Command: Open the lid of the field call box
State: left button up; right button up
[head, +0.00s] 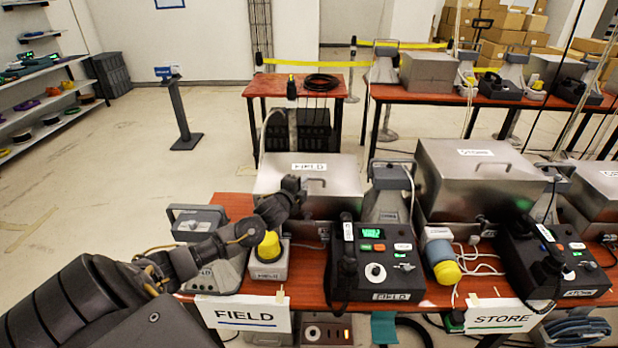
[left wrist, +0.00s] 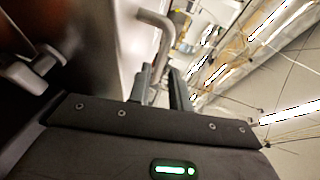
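The field call box (head: 275,178) is a silver metal box with a FIELD label on its lid, on the red table in the head view. Its lid is down. A bent metal handle (head: 317,181) sits on the lid; it also shows close up in the left wrist view (left wrist: 163,32). My left gripper (head: 299,190) is at the box's front, beside the handle. In the left wrist view its fingers (left wrist: 162,88) stand apart, with the handle's end appearing between them. I cannot tell whether they touch it. My right gripper is out of view.
A FIELD phone console (head: 375,255) stands right of my left gripper, and a yellow-capped lamp (head: 268,250) stands below my forearm. A similar STORE box (head: 450,185) is to the right. Another red table (head: 270,90) stands behind, with open floor at left.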

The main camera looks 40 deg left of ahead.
pick_arm(q)
jog(key=shift+x, duration=2.45)
jog(key=shift+s, duration=0.1)
grip_shut()
